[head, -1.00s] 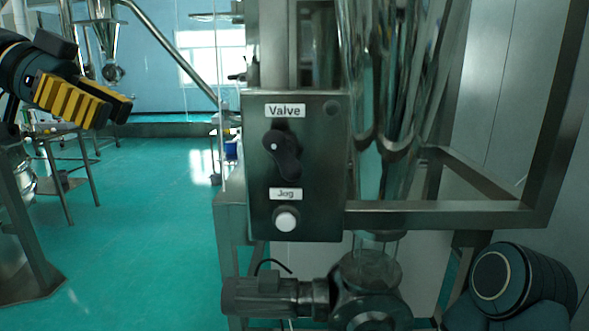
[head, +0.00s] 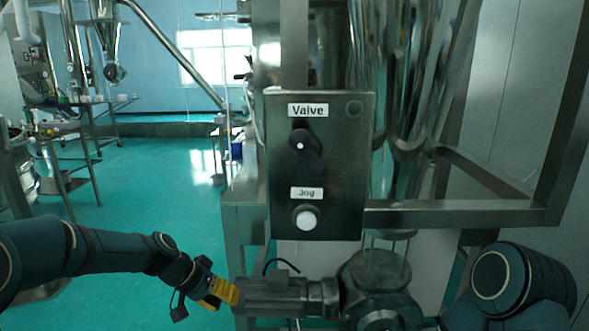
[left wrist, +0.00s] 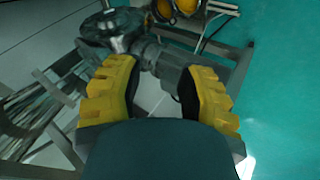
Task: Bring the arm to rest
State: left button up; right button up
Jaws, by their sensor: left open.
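My left arm (head: 100,250) reaches in from the left, low in the head view. Its yellow-padded gripper (head: 222,292) is in front of the left end of the grey motor (head: 270,292); whether they touch cannot be told. In the left wrist view the two yellow fingers (left wrist: 160,95) stand apart with nothing held between them. The motor and valve body (left wrist: 165,55) show beyond the fingertips. One of my right arm's links (head: 520,285) is at the lower right; its gripper is not identifiable.
The control box (head: 335,205) carries a dark Valve knob (head: 305,152) and a white Jog button (head: 306,220). A steel frame bar (head: 460,214) runs to its right. Green floor (head: 150,190) is open at left, with a table (head: 60,130) farther back.

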pick_arm(q)
jog(key=s+d+f+n+y, duration=0.15)
jog(key=s+f, duration=0.25)
jog(key=f, duration=0.4)
jog(key=s+d+f+n+y, duration=0.1)
jog(key=s+d+f, duration=0.1)
jog(key=s+f, duration=0.5)
jog(key=s+d+f+n, duration=0.1)
jog(key=s+d+f, duration=0.1)
jog(key=s+f, duration=0.8)
jog(key=shift+s+d+g+y, duration=0.3)
jog(key=shift+s+d+y, duration=0.1)
jog(key=shift+s, duration=0.65)
